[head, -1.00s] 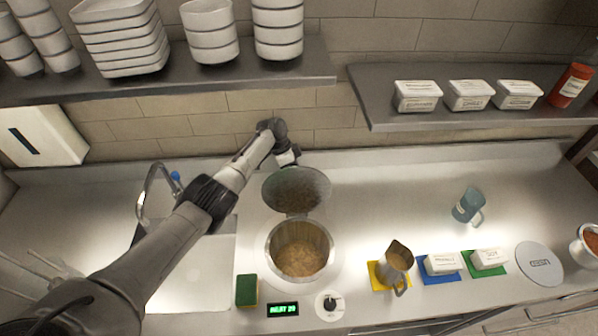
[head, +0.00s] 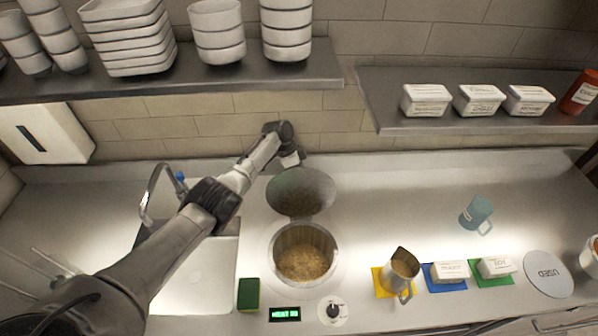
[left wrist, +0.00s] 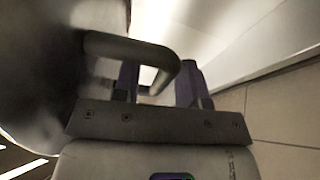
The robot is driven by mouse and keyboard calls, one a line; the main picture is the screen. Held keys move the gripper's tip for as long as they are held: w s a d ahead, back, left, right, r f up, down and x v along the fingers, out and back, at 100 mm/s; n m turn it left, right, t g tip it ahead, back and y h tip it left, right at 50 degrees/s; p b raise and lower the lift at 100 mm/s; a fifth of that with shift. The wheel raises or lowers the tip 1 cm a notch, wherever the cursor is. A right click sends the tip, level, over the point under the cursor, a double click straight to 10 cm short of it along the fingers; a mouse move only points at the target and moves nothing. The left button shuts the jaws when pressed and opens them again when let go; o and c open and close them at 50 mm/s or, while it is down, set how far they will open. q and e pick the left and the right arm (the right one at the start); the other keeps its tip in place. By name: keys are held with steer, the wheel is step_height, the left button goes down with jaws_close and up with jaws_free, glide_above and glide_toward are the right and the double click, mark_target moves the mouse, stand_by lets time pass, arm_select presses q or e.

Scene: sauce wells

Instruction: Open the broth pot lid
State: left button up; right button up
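The broth pot (head: 334,255) is sunk in the counter, its mouth uncovered and grainy brown broth showing inside. Its round metal lid (head: 301,192) stands tilted up and back at the pot's rear edge. My left arm reaches over the sink to behind the lid; its wrist shows there, and the lid hides the fingers in the head view. In the left wrist view, my left gripper (left wrist: 158,85) has its fingers apart, with the lid's bar handle (left wrist: 130,50) across and partly between them. A bright gap shows beside the handle. My right gripper is out of view.
A sink with a tap (head: 150,195) lies left of the pot. A green sponge (head: 249,294), a display (head: 285,314) and a knob (head: 333,311) sit in front. A pitcher (head: 402,270) and a blue mug (head: 477,213) stand right. Shelves (head: 200,82) overhang the back.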

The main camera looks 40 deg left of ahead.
arm_select(q)
steer(key=v, duration=1.4)
stand_by(0.5)
